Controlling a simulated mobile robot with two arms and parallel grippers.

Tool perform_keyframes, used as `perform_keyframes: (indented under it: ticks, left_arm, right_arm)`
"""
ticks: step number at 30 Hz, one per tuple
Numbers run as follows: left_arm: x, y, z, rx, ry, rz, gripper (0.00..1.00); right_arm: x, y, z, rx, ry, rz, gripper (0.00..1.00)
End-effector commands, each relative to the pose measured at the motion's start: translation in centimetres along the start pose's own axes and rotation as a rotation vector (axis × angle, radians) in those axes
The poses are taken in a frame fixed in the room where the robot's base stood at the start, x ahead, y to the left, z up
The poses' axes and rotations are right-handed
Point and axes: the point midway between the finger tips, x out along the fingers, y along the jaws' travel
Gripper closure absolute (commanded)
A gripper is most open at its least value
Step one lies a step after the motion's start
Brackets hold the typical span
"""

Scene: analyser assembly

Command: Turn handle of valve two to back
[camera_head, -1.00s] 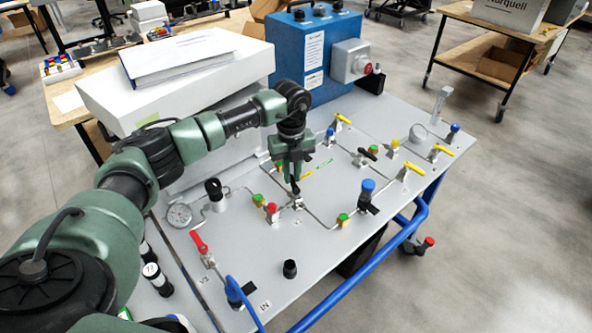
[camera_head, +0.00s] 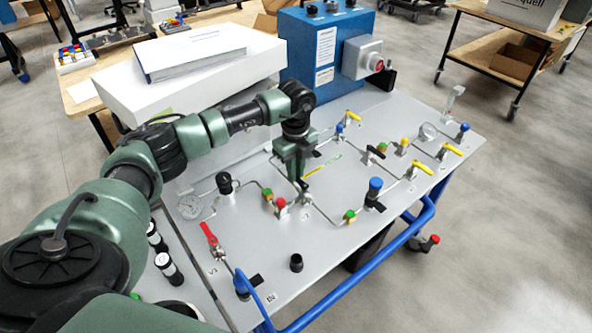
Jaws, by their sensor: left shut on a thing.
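My left gripper (camera_head: 302,184) points down at the panel, over a small valve (camera_head: 307,200) in the middle of the tubing. It is shut on that valve's handle, which its fingers mostly hide, so I cannot read which way the handle points. A valve with a red handle (camera_head: 209,235) stands at the front left of the panel, beside a small label that I cannot read clearly. Another valve with a black handle (camera_head: 376,152) stands to the right of the gripper. My right gripper is not in view.
The grey panel (camera_head: 330,255) carries thin tubing, a gauge (camera_head: 190,207), a blue-topped knob (camera_head: 376,184) and several yellow handles at the right. A white box (camera_head: 190,85) and a blue box (camera_head: 320,45) stand at the back. A blue rail (camera_head: 370,268) runs along the front.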

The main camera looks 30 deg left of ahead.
Motion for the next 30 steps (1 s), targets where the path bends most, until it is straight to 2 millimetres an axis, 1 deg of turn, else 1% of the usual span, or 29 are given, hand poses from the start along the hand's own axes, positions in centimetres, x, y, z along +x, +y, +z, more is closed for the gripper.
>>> perform_keyframes:
  ticks: [1, 6, 7, 9, 17, 20, 23, 30]
  left_arm:
    - [-0.2, -0.1, 0.2, -0.005, -0.003, -0.006, 1.00]
    - [-0.2, -0.1, 0.2, -0.005, -0.003, -0.005, 1.00]
    - [-0.2, -0.1, 0.2, -0.005, -0.003, -0.005, 0.80]
    - [-0.2, -0.1, 0.2, -0.004, -0.002, -0.005, 0.64]
    - [-0.1, 0.0, 0.1, -0.001, -0.001, -0.002, 0.64]
    - [-0.4, -0.1, 0.1, -0.001, 0.000, -0.003, 0.64]
    - [-1.4, -0.1, 0.1, -0.001, -0.001, -0.004, 0.64]
    - [-5.6, -0.1, 0.1, -0.002, -0.002, -0.006, 0.64]
  right_arm:
    - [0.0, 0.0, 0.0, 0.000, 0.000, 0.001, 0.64]
    - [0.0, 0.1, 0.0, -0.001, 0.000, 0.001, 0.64]
    - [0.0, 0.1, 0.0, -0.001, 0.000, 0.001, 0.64]
    - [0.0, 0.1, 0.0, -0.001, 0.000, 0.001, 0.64]
    - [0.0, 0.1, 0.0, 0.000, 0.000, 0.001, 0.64]
    - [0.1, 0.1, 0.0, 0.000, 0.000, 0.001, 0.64]
    - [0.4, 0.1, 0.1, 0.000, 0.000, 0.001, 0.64]
    - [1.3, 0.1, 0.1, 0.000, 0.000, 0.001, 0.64]
